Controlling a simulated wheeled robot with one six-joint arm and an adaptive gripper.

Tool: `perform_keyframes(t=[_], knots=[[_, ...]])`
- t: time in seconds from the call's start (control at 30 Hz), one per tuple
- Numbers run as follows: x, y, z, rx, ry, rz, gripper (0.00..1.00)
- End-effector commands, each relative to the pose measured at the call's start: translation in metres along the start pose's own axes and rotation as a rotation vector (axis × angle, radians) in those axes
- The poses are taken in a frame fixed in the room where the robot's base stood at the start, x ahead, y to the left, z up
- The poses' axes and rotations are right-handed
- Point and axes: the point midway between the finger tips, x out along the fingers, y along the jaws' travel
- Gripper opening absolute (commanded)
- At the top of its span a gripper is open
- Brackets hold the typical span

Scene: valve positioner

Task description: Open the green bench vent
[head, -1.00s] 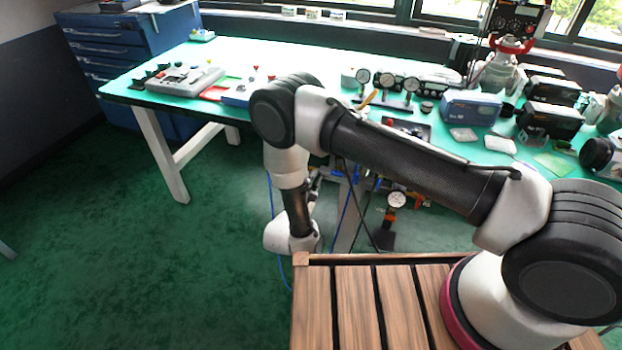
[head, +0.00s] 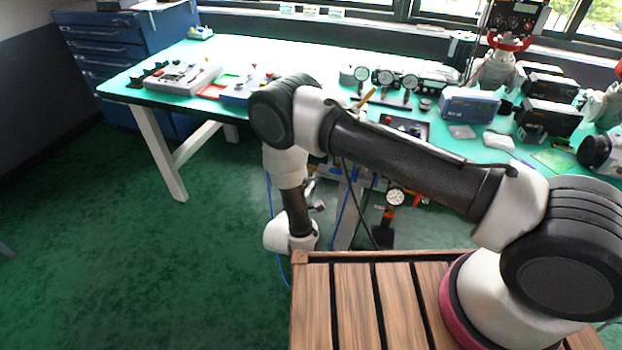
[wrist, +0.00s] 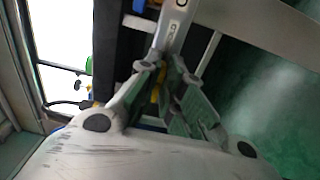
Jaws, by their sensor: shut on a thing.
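In the wrist view my gripper (wrist: 165,68) is closed in, its two grey fingers meeting around the near end of a pale grey metal bar or handle (wrist: 178,28). A small green part (wrist: 90,62) shows left of the fingers; I cannot tell whether it belongs to the bench vent. A thin yellow strip shows between the fingers. In the head view my arm reaches down beside the front of the bench (head: 300,55), and its wrist hides most of the gripper and whatever it holds.
A round gauge (head: 395,198) stands low under the bench, right of my wrist. Blue hoses hang near the bench's legs. A slatted wooden top (head: 350,305) is close in front. Gauges, boxes and tools crowd the bench's right half. The green floor (head: 90,230) at left is clear.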

Motion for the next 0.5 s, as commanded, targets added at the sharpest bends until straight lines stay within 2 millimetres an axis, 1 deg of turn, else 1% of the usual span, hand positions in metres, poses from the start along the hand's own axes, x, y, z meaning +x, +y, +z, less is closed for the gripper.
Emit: perform_keyframes(t=[0.4,0.43,0.5], knots=[[-0.0008,-0.0017,0.0010,0.005,0.000,-0.003,0.00],[-0.0008,-0.0018,0.0010,0.005,0.000,-0.003,0.11],[-0.0008,-0.0017,0.0010,0.005,0.000,-0.003,0.23]])
